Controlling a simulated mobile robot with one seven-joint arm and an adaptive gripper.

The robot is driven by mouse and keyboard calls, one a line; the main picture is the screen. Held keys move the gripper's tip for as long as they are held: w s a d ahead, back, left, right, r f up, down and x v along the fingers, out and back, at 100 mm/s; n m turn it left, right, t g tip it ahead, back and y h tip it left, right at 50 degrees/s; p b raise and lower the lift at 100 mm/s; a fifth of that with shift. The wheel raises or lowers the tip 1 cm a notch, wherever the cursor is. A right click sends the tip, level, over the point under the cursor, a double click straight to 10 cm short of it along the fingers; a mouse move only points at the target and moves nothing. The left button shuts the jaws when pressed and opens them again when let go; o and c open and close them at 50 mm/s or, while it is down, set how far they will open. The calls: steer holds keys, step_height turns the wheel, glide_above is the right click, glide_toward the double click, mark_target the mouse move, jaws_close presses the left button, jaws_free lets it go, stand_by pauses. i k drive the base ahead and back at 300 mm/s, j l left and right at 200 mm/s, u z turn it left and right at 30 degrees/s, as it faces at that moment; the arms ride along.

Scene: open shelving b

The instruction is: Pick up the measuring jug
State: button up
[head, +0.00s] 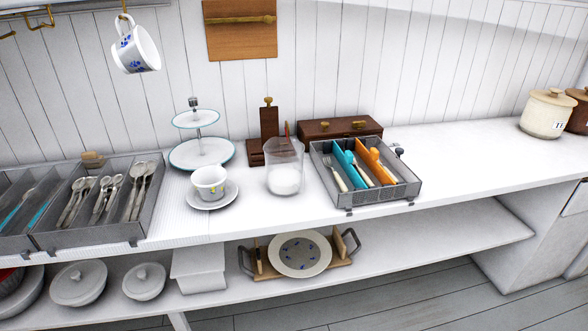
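The measuring jug (285,168) stands upright on the white counter, near the middle of the head view. It is clear, with a whitish area low in it; I cannot tell whether that is contents or its base. A teacup on a saucer stands to its left and a grey cutlery basket is close to its right. The jug's front is unobstructed. My gripper is not in view.
The teacup (209,182), tiered stand (201,154), wooden block (269,124), brown box (340,129) and cutlery basket (385,196) surround the jug. A cutlery tray (149,226) is at left. A lower shelf (420,258) holds dishes.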

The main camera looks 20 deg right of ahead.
mark_target(288, 171)
steer(key=l+u, duration=0.15)
steer(key=l, duration=0.35)
steer(key=l+u, duration=0.1)
steer(key=l, duration=0.4)
steer(key=k+l+u, duration=0.15)
steer(key=l, duration=0.35)
steer(key=k+l+u, duration=0.15)
steer(key=l, duration=0.3)
steer(key=l+u, duration=0.1)
steer(key=l, duration=0.4)
steer(key=l+u, duration=0.25)
steer(key=l, duration=0.5)
steer(key=i, duration=0.7)
